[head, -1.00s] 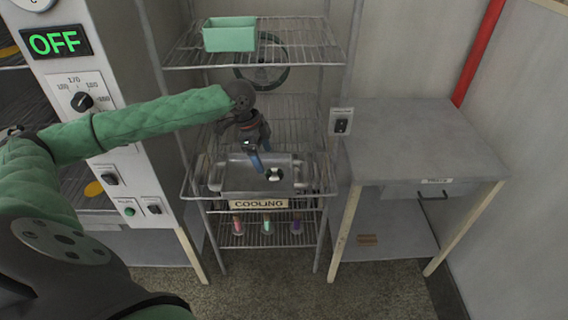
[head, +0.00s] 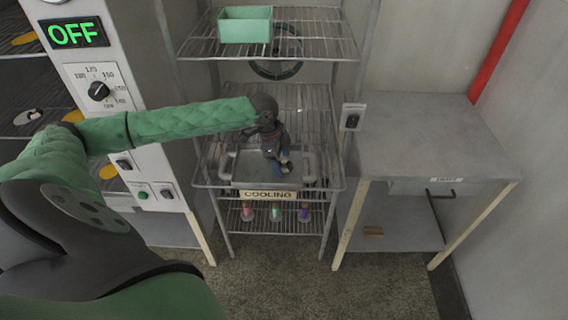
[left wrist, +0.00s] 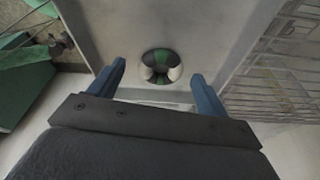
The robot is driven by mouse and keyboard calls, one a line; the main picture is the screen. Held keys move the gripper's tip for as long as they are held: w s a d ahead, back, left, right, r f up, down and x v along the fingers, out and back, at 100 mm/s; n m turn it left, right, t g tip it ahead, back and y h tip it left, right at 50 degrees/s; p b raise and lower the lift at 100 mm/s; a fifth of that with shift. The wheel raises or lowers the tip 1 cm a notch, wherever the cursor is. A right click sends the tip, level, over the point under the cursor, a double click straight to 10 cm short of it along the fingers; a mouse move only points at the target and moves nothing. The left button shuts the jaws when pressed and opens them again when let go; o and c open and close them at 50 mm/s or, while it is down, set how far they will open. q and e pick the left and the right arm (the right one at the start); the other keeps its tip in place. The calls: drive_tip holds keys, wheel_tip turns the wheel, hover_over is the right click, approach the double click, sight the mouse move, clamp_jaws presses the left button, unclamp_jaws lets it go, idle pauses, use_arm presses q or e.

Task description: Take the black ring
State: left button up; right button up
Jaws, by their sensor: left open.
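A small round, shiny thing with dark, white and green patches lies on the grey metal tray (head: 240,165); it shows in the left wrist view (left wrist: 161,66). I cannot tell for sure that it is the black ring, as its dark parts mix with bright ones. My left gripper (head: 284,164) is over the tray, pointing down, and hides most of this thing in the head view. In the left wrist view the blue fingers of the left gripper (left wrist: 159,72) are open and empty, one on each side of the round thing. My right gripper is out of view.
The tray stands on a wire rack shelf above a COOLING sign (head: 268,195). A green box (head: 245,25) is on the upper shelf. Small coloured items (head: 275,213) stand below. An oven panel (head: 100,90) reading OFF is left; a grey table (head: 425,140) is right.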

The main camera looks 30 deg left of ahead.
use_arm(q)
drive_tip(key=shift+w+d+f, duration=0.1)
drive_tip(key=shift+f, duration=0.35)
drive_tip(key=c, duration=1.1)
drive_tip(key=shift+o, duration=0.2)
drive_tip(key=shift+r, duration=0.1)
